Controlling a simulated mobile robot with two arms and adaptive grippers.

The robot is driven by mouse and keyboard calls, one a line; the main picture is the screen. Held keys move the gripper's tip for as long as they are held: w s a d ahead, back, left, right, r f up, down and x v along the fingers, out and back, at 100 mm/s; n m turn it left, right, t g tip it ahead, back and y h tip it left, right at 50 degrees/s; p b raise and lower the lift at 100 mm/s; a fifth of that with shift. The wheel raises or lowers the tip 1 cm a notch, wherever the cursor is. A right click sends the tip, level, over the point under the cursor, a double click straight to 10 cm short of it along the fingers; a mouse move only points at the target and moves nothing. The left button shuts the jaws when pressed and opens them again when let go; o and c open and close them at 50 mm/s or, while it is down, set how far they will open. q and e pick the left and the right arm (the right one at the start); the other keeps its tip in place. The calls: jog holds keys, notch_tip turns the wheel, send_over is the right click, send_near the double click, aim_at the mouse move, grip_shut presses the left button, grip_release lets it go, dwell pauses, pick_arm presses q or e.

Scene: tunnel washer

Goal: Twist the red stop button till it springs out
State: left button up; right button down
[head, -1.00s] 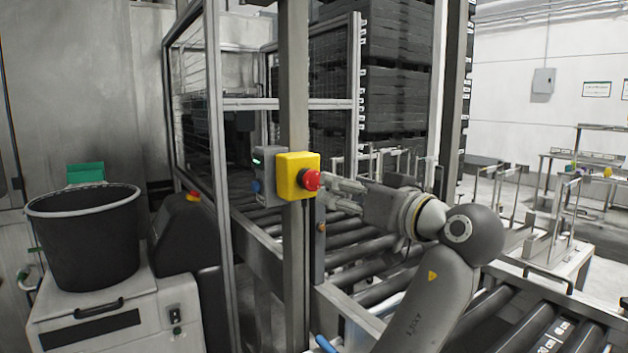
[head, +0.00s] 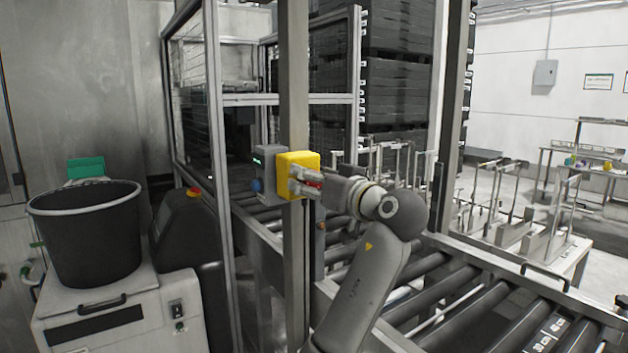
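The yellow stop-button box (head: 285,163) is fixed to a grey upright post in the middle of the head view. The red stop button (head: 313,184) on its right-hand face is mostly hidden, with a strip of red showing between the fingers of my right gripper (head: 301,181). One finger lies above the button and one below, with the tips close to the yellow face. Whether the fingers press on the button or just straddle it, I cannot tell. My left gripper is not in view.
A grey control box (head: 265,170) with a blue button sits left of the post. A roller conveyor (head: 440,300) runs below my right arm. A black bucket (head: 88,235) stands on a light cabinet at left. Dark stacked crates (head: 395,85) stand behind.

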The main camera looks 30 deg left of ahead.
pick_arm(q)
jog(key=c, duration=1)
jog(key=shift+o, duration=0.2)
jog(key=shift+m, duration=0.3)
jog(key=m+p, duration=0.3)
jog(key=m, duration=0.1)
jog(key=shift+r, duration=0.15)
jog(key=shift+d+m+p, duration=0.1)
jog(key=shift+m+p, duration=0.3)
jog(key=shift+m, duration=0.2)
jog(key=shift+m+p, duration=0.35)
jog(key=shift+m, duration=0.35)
